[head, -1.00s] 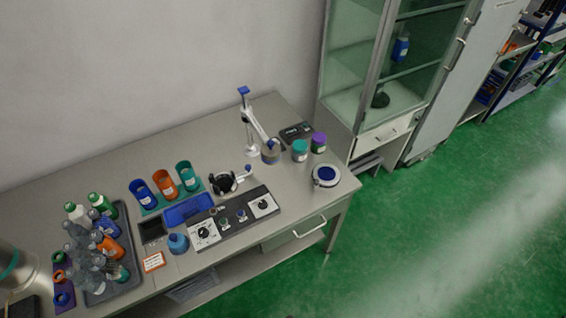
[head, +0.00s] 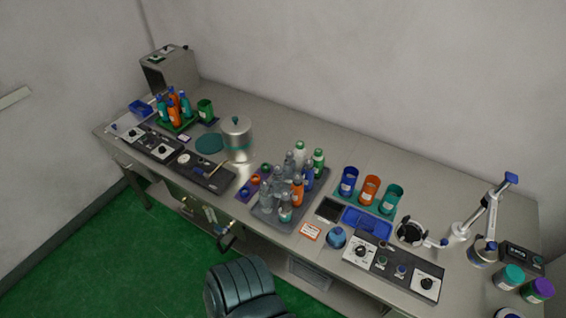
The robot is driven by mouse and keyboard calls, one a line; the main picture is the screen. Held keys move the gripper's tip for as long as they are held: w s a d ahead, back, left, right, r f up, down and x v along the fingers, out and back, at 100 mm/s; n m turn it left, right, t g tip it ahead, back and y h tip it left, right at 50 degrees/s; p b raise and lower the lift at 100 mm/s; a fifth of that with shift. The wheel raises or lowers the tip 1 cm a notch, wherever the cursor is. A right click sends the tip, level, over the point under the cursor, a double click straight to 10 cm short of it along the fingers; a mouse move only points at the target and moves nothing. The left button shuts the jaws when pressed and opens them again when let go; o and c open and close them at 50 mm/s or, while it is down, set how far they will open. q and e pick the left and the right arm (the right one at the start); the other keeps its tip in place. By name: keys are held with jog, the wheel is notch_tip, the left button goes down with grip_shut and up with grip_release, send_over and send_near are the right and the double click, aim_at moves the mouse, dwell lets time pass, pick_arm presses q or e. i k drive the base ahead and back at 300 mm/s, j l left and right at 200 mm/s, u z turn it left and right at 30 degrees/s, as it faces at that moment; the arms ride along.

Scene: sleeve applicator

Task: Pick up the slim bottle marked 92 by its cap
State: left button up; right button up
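Several bottles stand close together in a grey tray (head: 264,211) near the middle of the bench. They include clear grey bottles (head: 266,197), an orange bottle (head: 297,193), a white bottle with a green cap (head: 300,152) and a green bottle (head: 318,163). Another cluster of slim teal, blue and orange bottles (head: 174,104) stands in a green tray at the far left. The labels are too small to read, so I cannot tell which bottle is marked 92. Neither gripper can be made out in the head view.
Blue, orange and teal cups (head: 370,188), a control panel (head: 392,268) and a jointed white stand (head: 491,212) are to the right. A dark ribbed shape (head: 243,288) is in front of the bench. Bare bench lies behind the bottles.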

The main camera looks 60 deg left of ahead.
aim_at(265, 193)
jog(key=u, duration=2.2)
